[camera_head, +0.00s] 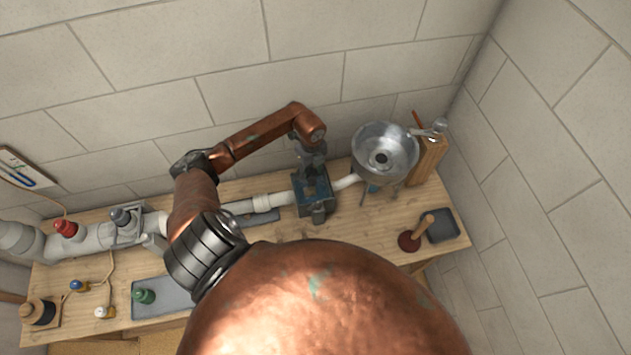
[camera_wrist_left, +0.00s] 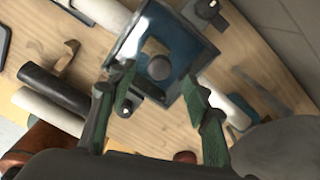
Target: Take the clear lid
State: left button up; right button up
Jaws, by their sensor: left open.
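A blue box (camera_head: 325,201) sits in the pipe line on the wooden bench, and it fills the upper middle of the left wrist view (camera_wrist_left: 203,50). A clear lid (camera_wrist_left: 140,32) appears to lie over its top, with a round grey part and brown showing beneath. The lid's edges are hard to make out. My left gripper (camera_head: 312,162) is above the box, pointing down. In the left wrist view, its green-padded fingers (camera_wrist_left: 158,84) are apart, near the box's near side, with nothing held between them. I cannot tell whether they touch the lid. My right gripper is not visible.
A metal funnel bowl (camera_head: 384,151) stands close right of the box, before a wooden block (camera_head: 427,160). A plunger (camera_head: 411,239) and dark tray (camera_head: 442,226) are farther right. Grey pipe (camera_head: 93,238) with a red valve (camera_head: 65,228) runs left. Walls close off the back and right.

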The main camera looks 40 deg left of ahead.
aim_at(312, 180)
pick_arm(q)
notch_tip(312, 180, down, 3)
jog(key=shift+s+d+f+p, duration=0.1)
jog(key=shift+s+p, duration=0.05)
jog(key=shift+p, duration=0.7)
notch_tip(312, 180, down, 2)
jog(key=shift+f, duration=0.15)
jog(key=c, duration=1.2)
grip_shut()
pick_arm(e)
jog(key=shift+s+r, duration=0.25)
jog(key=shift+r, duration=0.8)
